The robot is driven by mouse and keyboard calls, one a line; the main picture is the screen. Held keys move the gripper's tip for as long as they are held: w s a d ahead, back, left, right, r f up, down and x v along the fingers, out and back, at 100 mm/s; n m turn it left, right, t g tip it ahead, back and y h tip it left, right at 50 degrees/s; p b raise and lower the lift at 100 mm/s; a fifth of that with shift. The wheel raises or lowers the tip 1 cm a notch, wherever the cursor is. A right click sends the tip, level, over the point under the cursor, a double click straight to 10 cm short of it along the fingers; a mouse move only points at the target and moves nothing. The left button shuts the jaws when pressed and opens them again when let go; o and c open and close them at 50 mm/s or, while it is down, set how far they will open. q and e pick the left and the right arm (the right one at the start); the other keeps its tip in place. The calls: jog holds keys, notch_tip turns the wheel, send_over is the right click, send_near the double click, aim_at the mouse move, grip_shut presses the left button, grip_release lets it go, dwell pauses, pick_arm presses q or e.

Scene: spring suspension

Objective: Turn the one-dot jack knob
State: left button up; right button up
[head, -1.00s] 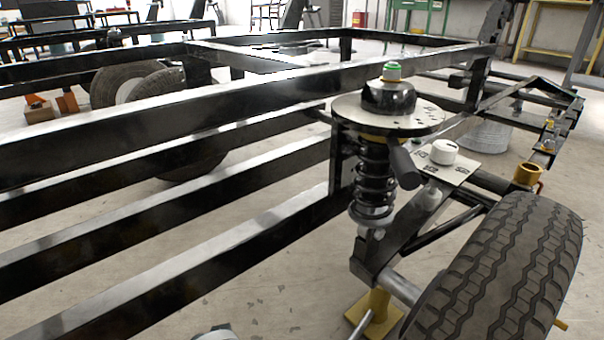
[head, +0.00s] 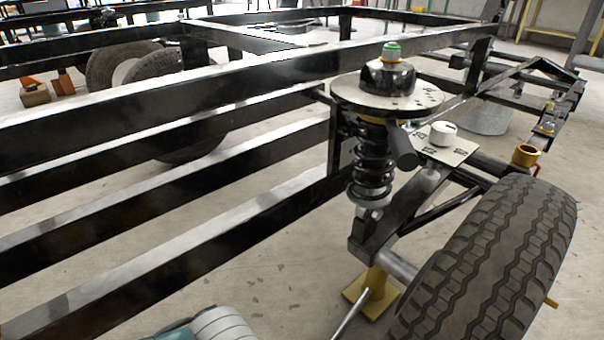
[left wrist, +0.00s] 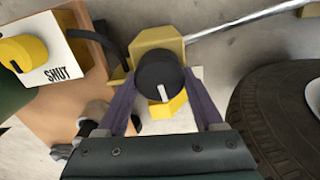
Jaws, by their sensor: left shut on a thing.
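A round black knob (left wrist: 160,73) with a white pointer line sits in front of a yellow jack body (left wrist: 150,42) in the left wrist view. The purple fingers of my left gripper (left wrist: 161,88) are shut on the knob, one at each side. I can make out no dots on or beside the knob. In the head view a yellow stand (head: 374,293) with a flat foot is on the floor below the coil spring (head: 372,165). My left gripper is outside the head view, and my right gripper shows in neither view.
A yellow knob (left wrist: 22,53) on a white plate marked SHUT (left wrist: 66,48) is at the wrist view's upper left. A tyre (left wrist: 262,115) is close on the right, and a metal rod (left wrist: 240,20) runs across the top. Black frame rails (head: 130,190) fill the head view's left.

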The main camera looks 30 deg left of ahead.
pick_arm(q)
jog(key=n, duration=0.3)
jog(key=shift+n+p, duration=0.3)
jog(key=shift+p, duration=0.1)
jog(key=n, duration=0.4)
jog(key=shift+w+n+p, duration=0.15)
jog(key=shift+n+p, duration=0.15)
jog(key=n, duration=0.4)
jog(key=shift+w+n, duration=0.15)
jog(key=shift+n, duration=0.15)
jog(key=n, duration=0.4)
jog(key=shift+a, duration=0.15)
jog(key=n, duration=0.5)
jog(key=shift+a+p, duration=0.1)
jog(key=shift+p, duration=0.2)
jog(key=n, duration=0.4)
jog(key=shift+a+n, duration=0.1)
jog(key=shift+n, duration=0.2)
jog(key=n, duration=0.4)
jog(key=shift+a, duration=0.1)
jog(key=shift+n, duration=2.5)
